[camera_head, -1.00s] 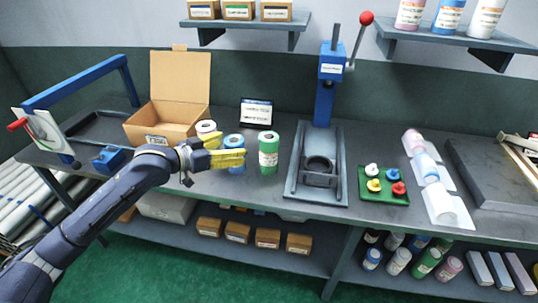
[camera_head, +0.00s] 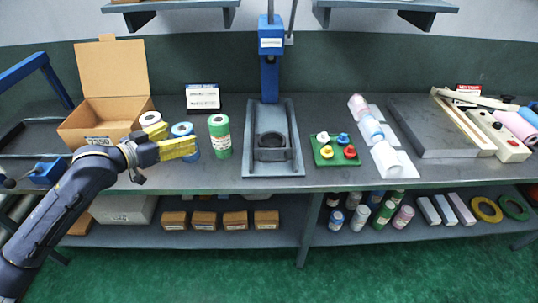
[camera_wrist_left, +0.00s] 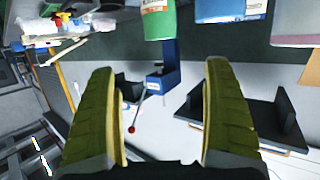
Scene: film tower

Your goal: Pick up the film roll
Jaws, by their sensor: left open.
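Three film rolls stand upright on the bench left of the press: a white one (camera_head: 150,119), a blue one (camera_head: 184,131) and a green one (camera_head: 219,137). My left gripper (camera_head: 180,148), with yellow fingers, is open and empty in front of the blue roll and covers part of it. In the left wrist view the fingers (camera_wrist_left: 160,68) are spread wide with nothing between them. The green roll (camera_wrist_left: 158,20) and blue roll (camera_wrist_left: 232,8) appear upside down at that view's top edge, beyond the fingertips. My right gripper is not in view.
An open cardboard box (camera_head: 82,126) stands behind the gripper at left. A blue press (camera_head: 270,70) stands right of the rolls, then a green tray (camera_head: 325,160) with coloured knobs. Bare bench (camera_head: 225,178) lies in front of the rolls.

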